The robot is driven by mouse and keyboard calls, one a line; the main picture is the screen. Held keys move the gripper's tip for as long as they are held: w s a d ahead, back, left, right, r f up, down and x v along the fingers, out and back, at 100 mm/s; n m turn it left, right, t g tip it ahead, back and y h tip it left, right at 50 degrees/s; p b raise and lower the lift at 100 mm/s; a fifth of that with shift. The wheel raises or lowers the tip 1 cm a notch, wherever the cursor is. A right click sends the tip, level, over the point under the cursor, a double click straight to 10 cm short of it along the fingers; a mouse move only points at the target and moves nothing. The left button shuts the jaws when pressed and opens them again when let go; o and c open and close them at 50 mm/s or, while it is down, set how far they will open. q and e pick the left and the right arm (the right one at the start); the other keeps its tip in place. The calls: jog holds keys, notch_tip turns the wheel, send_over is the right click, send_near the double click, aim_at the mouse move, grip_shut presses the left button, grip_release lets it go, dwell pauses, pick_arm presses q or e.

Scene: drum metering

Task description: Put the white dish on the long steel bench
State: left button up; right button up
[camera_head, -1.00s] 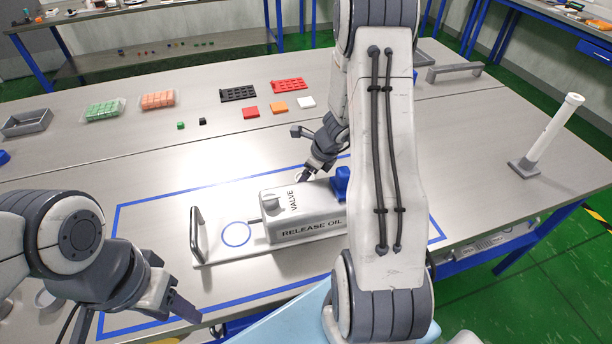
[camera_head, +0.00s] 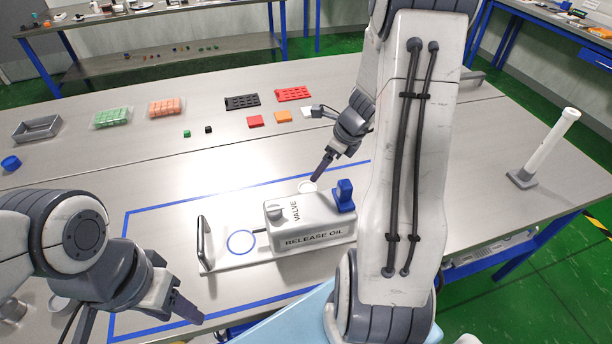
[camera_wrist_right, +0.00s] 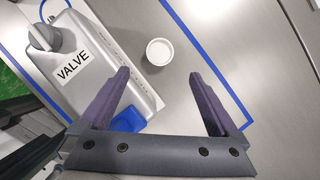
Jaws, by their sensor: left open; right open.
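The small round white dish (camera_head: 307,187) stands on the steel bench (camera_head: 480,200), just behind the valve box. In the right wrist view the dish (camera_wrist_right: 159,51) lies beyond my fingertips, between their lines and apart from them. My right gripper (camera_head: 318,177) is beside the dish in the head view. It is open and empty in the right wrist view (camera_wrist_right: 165,85). My left gripper (camera_head: 140,318) is open at the lower left, far from the dish. A steel bench (camera_head: 150,44) with a lower shelf stands at the back.
The grey valve box (camera_head: 310,222) labelled RELEASE OIL, with a blue part (camera_head: 344,196) on it, is close to the dish. A white post (camera_head: 545,145) stands at the right. Coloured blocks (camera_head: 283,117) lie behind. A cup (camera_head: 60,303) is near my left arm.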

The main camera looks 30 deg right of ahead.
jog(key=a+r+n, duration=0.1)
jog(key=a+n, duration=0.2)
jog(key=a, duration=0.1)
jog(key=a+r+n, duration=0.1)
jog(key=a+n, duration=0.2)
jog(key=a, duration=0.1)
jog(key=a+r+n+g+y, duration=0.1)
jog(key=a+r+n, duration=0.1)
jog(key=a, duration=0.3)
jog(key=shift+s+a+n, duration=0.1)
jog(key=shift+s+n, duration=0.05)
jog(key=shift+n, duration=0.45)
jog(key=s+a+r+n+g, duration=0.25)
jog(key=s+a+n, duration=0.35)
jog(key=a+n, duration=0.45)
jog(key=s+a+r+n+h, duration=0.1)
jog(key=s+a+n, duration=0.2)
jog(key=s+n, duration=0.4)
jog(key=s+a+r+n+h, duration=0.1)
jog(key=s+a+r+n, duration=0.1)
jog(key=s+a+n, duration=0.2)
jog(key=s+n, duration=0.3)
jog(key=n, duration=0.4)
jog(key=shift+s+r, duration=0.25)
jog(key=shift+s, duration=0.1)
